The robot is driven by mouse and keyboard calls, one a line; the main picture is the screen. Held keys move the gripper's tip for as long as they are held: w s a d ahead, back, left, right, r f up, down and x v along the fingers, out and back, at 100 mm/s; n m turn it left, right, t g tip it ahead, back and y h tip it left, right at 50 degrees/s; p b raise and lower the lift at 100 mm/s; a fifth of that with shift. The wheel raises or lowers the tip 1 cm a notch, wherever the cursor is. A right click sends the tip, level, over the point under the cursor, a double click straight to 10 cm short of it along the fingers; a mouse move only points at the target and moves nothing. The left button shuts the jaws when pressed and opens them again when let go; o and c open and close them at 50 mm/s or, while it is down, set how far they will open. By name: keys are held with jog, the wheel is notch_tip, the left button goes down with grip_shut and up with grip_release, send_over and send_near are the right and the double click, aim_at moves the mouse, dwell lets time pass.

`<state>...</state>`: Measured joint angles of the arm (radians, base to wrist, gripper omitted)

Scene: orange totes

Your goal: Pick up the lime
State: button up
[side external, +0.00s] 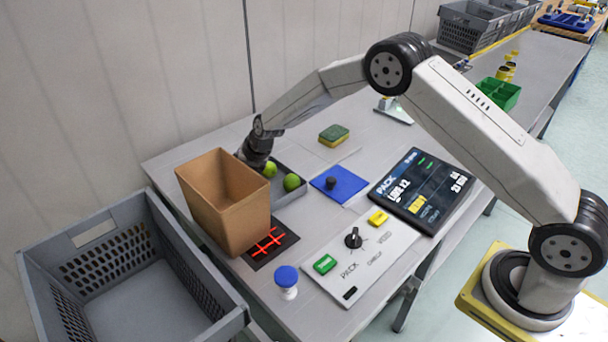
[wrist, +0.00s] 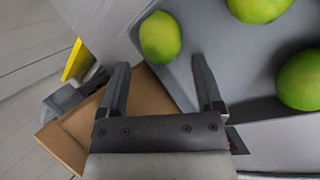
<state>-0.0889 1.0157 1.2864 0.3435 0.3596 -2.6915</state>
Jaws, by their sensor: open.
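Two green limes (side external: 270,169) (side external: 291,182) show in the side view, lying in a shallow grey tray (side external: 295,196). The wrist view shows three limes: one (wrist: 160,38) just beyond and between my fingertips, one (wrist: 258,8) at the top edge and one (wrist: 300,80) at the right. My gripper (wrist: 160,72) is open with nothing between its fingers. In the side view my gripper (side external: 252,158) is low at the tray's far left end, its fingertips partly hidden behind the cardboard box.
The tall open cardboard box (side external: 226,205) stands close beside the tray and my gripper. A large grey crate (side external: 95,235) is at the left. A blue mat with a black knob (side external: 330,184), a sponge (side external: 334,135) and a control panel (side external: 360,250) lie right of the tray.

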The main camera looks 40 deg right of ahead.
jog(key=shift+x, duration=2.1)
jog(key=shift+w+f, duration=0.1)
jog(key=shift+f, duration=0.3)
grip_shut()
notch_tip(320, 180, up, 19)
jog(key=shift+f, duration=0.2)
